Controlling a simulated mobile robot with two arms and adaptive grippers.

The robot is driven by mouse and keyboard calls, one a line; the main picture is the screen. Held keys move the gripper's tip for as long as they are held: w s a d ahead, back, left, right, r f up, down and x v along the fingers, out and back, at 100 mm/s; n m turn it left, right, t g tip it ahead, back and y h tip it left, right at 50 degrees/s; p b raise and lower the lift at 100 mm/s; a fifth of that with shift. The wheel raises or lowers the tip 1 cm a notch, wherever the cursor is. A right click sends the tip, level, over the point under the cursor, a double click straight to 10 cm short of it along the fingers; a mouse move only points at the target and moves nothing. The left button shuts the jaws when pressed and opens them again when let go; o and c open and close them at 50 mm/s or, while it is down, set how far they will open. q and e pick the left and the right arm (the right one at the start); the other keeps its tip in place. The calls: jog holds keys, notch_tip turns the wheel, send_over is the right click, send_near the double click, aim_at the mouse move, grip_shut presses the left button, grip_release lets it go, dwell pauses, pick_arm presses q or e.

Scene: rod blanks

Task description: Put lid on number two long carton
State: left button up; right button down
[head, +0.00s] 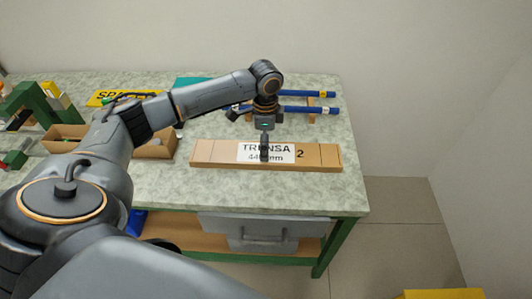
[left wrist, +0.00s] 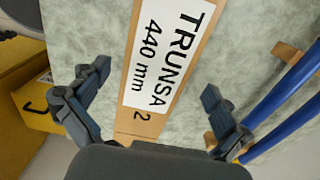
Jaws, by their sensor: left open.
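A long brown carton (head: 215,154) marked 2, with a white "TRUNSA 440 mm" label, lies near the bench's front edge in the head view. Its top is covered; I cannot tell a separate lid from the carton body. It also shows in the left wrist view (left wrist: 139,122), running between my fingers. My left gripper (head: 264,149) hangs over the carton's label in the head view. In the left wrist view my left gripper (left wrist: 155,100) is open, one finger to each side of the carton, with nothing held. My right gripper is not in view.
Blue rods (head: 310,109) rest on wooden supports behind the carton. An open brown box (head: 156,148) stands to the left, partly hidden by my arm. A green fixture (head: 42,100) and yellow sign (head: 108,97) are further left. Bare benchtop (head: 335,195) lies right of the carton.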

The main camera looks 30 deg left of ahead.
pick_arm(q)
notch_tip(320, 180, down, 4)
jog(key=shift+r, duration=0.15)
jog(key=shift+d, duration=0.1)
jog(key=c, duration=0.9)
jog(key=shift+r, duration=0.1)
